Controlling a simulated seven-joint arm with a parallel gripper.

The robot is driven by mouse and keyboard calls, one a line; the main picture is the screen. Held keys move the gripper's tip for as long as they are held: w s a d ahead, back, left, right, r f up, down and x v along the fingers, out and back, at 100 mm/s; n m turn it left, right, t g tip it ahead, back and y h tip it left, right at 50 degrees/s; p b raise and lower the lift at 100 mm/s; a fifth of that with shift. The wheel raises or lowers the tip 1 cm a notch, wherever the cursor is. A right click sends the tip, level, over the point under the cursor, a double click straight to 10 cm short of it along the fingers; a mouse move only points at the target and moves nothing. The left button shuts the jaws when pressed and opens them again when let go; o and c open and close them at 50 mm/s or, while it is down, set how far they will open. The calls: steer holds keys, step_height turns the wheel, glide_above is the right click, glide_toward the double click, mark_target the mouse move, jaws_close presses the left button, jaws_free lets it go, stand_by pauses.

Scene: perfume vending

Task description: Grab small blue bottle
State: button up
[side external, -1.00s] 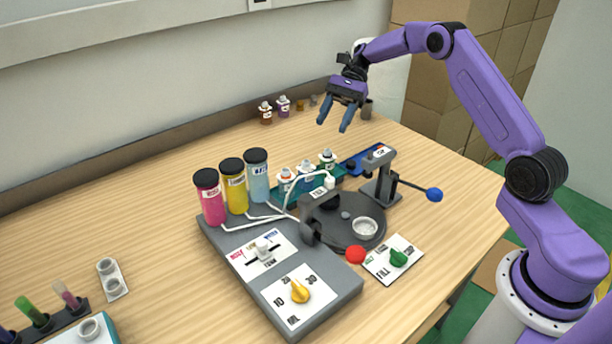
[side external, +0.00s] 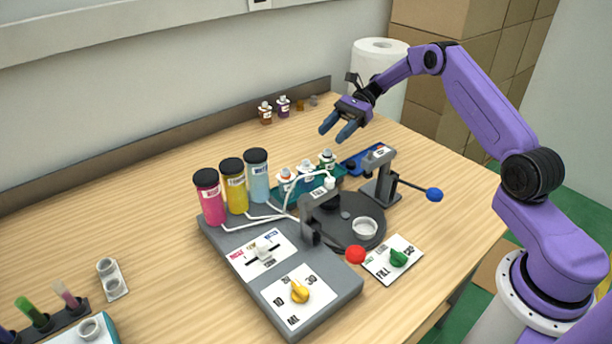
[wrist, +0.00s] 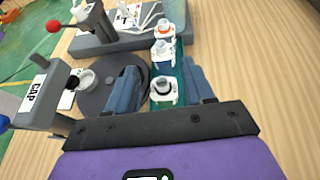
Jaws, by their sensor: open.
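A row of three small bottles stands in a teal holder (side external: 296,199) behind the grey machine. The middle one is a small bottle with a blue body (wrist: 162,58) and a pale cap; it also shows in the side view (side external: 306,170). The other has a grey cap (wrist: 163,91) and is nearest my wrist. My gripper (side external: 333,133) is open and empty, behind and above the row. In the wrist view its fingers (wrist: 160,68) appear on either side of the row, touching no bottle that I can make out.
A capping stand (side external: 380,190) with a blue-knobbed lever is close on the right. Small brown and purple bottles (side external: 283,106) stand by the wall.

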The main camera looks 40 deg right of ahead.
mark_target(305, 162)
steer(key=x, duration=0.9)
steer(key=shift+a+f, duration=0.1)
steer(key=shift+f, duration=0.1)
jaws_close()
